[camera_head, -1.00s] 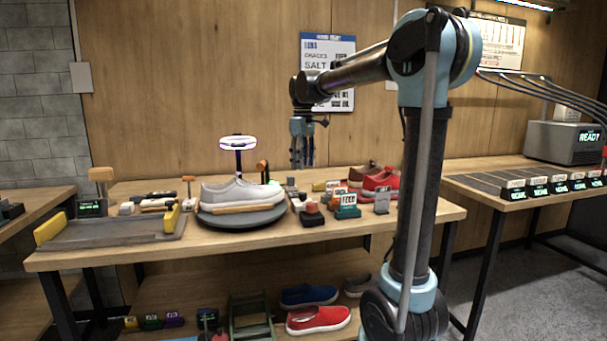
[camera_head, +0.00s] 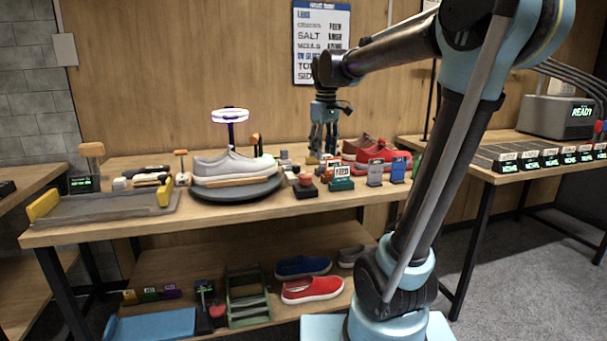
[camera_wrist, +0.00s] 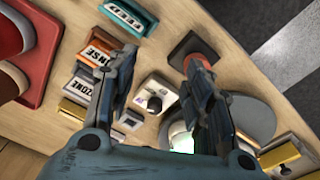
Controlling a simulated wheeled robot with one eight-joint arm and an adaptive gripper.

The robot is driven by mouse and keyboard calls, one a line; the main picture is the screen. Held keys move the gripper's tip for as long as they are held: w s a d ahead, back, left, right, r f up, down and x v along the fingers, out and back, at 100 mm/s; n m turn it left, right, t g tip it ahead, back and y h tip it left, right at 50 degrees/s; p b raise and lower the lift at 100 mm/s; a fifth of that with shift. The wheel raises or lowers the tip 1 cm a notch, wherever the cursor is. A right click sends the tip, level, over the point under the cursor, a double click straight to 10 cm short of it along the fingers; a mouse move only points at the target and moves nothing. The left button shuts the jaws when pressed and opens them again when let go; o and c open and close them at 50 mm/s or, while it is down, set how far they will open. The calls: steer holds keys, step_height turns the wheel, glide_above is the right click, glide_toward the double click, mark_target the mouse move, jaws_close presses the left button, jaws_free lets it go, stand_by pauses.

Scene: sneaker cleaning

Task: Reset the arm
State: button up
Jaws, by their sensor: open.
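My gripper (camera_head: 323,140) hangs pointing down above the back right part of the workbench (camera_head: 240,212), left of the red shoes. In the wrist view my gripper (camera_wrist: 160,85) has its two fingers apart with nothing held between them. Below the fingers are a small white block with a knob (camera_wrist: 154,95), labelled blocks and a dark piece with a red-orange top (camera_wrist: 196,64). My arm reaches from the right of the head view across to the bench.
A grey shoe (camera_head: 232,165) rests on a round dark stand (camera_head: 240,190). Red shoes (camera_head: 378,160) sit at the bench's right. A tray (camera_head: 105,210) lies at left. Several small signs line the front right edge. The lower shelf holds a red shoe (camera_head: 312,290) and blue shoe (camera_head: 302,266).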

steer(key=s+d+f+m, duration=0.4)
steer(key=s+d+f, duration=0.2)
steer(key=s+f, duration=0.5)
steer(key=s+d+f+m+t, duration=0.1)
steer(key=s+d+f+m, duration=0.3)
steer(key=s+f, duration=0.8)
steer(key=d, duration=0.2)
steer(key=shift+s+d+t, duration=0.2)
steer(key=shift+d+t, duration=0.1)
steer(key=shift+d, duration=0.05)
steer(key=shift+w+f, duration=0.2)
steer(key=shift+w, duration=0.3)
stand_by(0.4)
